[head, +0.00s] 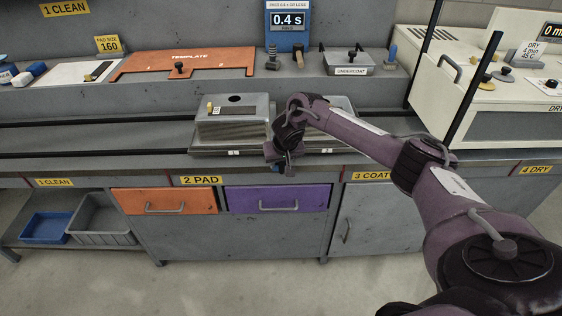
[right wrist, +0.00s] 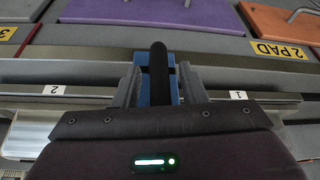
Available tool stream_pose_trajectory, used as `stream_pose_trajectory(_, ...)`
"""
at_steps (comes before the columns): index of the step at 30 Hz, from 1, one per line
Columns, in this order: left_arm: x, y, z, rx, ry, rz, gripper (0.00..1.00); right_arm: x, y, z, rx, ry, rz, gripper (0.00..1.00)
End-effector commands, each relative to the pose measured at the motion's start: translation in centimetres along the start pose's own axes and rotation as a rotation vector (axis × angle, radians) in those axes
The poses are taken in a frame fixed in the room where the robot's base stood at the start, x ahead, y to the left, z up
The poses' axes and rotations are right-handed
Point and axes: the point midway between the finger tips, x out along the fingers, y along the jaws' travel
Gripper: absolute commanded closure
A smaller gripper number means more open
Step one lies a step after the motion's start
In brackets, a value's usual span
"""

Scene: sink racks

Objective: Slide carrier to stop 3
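The carrier (head: 180,151) is a grey metal tray on the long rails at the 2 PAD section. Its front edge carries labels 1 and 2, which also show in the right wrist view (right wrist: 100,93). It bears a grey sink (head: 218,128) with a dark hole on the left; a second one is partly hidden behind my right arm. My right gripper (head: 285,168) is low at the carrier's front middle. In the right wrist view a black handle (right wrist: 159,72) with a blue part stands between the fingers, with gaps visible on both sides. My left gripper is out of view.
The rails (head: 95,120) run left along the bench, clear towards 1 CLEAN. The 3 COAT label (head: 372,176) is right of the carrier. A white drying cabinet (head: 500,95) with dark posts stands at the right. An orange template (head: 185,64) and an undercoat tray (head: 347,67) lie on the back ledge.

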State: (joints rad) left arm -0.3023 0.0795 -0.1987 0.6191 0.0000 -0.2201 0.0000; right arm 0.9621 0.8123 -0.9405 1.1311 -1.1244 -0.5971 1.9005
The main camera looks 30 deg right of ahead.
Motion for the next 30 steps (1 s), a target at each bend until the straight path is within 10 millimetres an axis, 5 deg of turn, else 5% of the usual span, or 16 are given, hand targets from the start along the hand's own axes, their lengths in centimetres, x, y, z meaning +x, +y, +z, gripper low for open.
stream_pose_trajectory(8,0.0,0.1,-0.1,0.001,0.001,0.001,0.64,0.2,-0.1,-0.1,0.000,0.002,-0.002,0.62)
stream_pose_trajectory(17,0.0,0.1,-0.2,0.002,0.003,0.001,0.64,0.2,-0.1,-0.1,0.000,0.001,-0.001,1.00)
stream_pose_trajectory(30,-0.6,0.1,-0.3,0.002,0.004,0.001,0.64,0.0,1.0,0.1,0.001,0.000,0.002,1.00)
